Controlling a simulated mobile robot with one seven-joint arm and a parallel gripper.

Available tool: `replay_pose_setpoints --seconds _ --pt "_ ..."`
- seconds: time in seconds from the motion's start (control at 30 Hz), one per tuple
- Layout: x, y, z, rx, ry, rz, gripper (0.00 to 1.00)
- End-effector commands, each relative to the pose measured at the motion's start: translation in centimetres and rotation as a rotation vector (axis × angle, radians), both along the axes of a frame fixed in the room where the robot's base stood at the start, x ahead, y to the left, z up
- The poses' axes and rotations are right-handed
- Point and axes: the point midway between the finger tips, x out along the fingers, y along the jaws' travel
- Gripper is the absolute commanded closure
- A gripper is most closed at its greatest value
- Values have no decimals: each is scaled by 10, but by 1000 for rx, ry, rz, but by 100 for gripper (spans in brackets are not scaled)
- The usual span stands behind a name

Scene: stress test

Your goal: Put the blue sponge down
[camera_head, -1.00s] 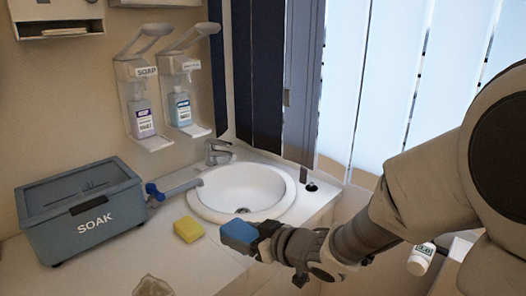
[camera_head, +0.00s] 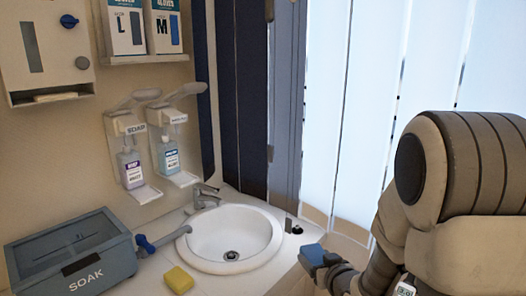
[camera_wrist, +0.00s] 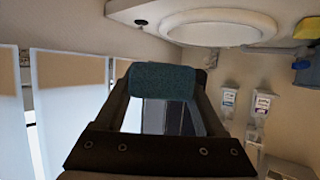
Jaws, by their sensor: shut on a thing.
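The blue sponge (camera_head: 312,256) is held in my gripper (camera_head: 330,268), to the right of the sink and near the counter's right edge in the head view. In the wrist view the sponge (camera_wrist: 163,80) sits between the two fingertips of my gripper (camera_wrist: 163,88), which is shut on it. It looks dark blue-green there. The sponge is held off the counter, with no surface seen touching it. My arm hides what lies behind and below it at the right.
A yellow sponge (camera_head: 178,279) lies on the counter in front of the round white sink (camera_head: 232,262). Soap dispensers (camera_head: 130,165) hang on the wall. A small bare strip of counter (camera_head: 212,286) shows near the yellow sponge.

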Motion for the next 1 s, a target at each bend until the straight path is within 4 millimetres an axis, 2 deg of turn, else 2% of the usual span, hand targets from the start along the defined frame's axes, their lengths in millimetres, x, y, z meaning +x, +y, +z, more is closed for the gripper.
replay_pose_setpoints --seconds 0.03,0.2,0.4,1.0 --pt "3 3 -13 1 6 -23 81" --pt "7 1 -47 0 5 -117 81" --pt "6 -4 -71 0 2 -190 81" --pt "6 -6 -75 0 -1 -209 81"
